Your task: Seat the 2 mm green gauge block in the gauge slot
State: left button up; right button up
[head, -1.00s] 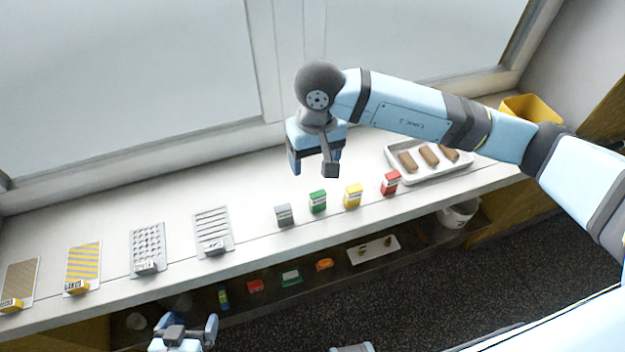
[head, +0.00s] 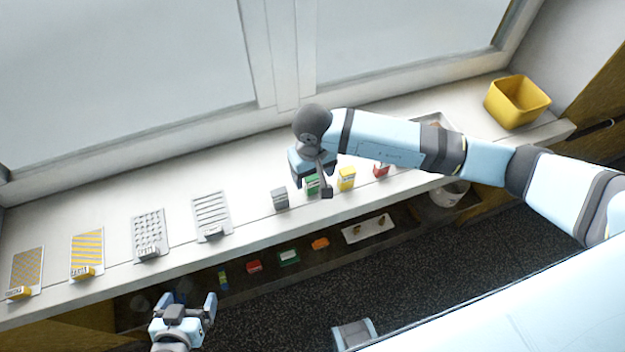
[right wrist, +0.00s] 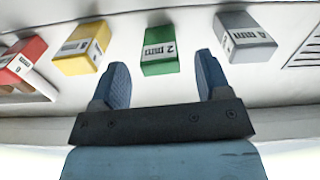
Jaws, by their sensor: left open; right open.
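The green gauge block (head: 312,184), with a white label reading 2 mm, stands on the pale counter, partly hidden by my right gripper (head: 309,172) in the head view. In the right wrist view the green block (right wrist: 160,52) sits between my right gripper's open fingers (right wrist: 160,78), near the tips, with space on both sides and no visible contact. My left gripper (head: 186,303) is open and empty, low in front of the counter. I cannot pick out the gauge slot in either view.
A grey 4 mm block (right wrist: 243,38) and a yellow block (right wrist: 82,47) flank the green one; a red block (right wrist: 20,62) is further left there. A yellow bin (head: 517,101) stands at right. A lower shelf holds small items.

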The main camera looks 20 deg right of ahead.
jog(key=shift+f, duration=0.85)
jog(key=c, duration=1)
jog(key=shift+c, duration=0.2)
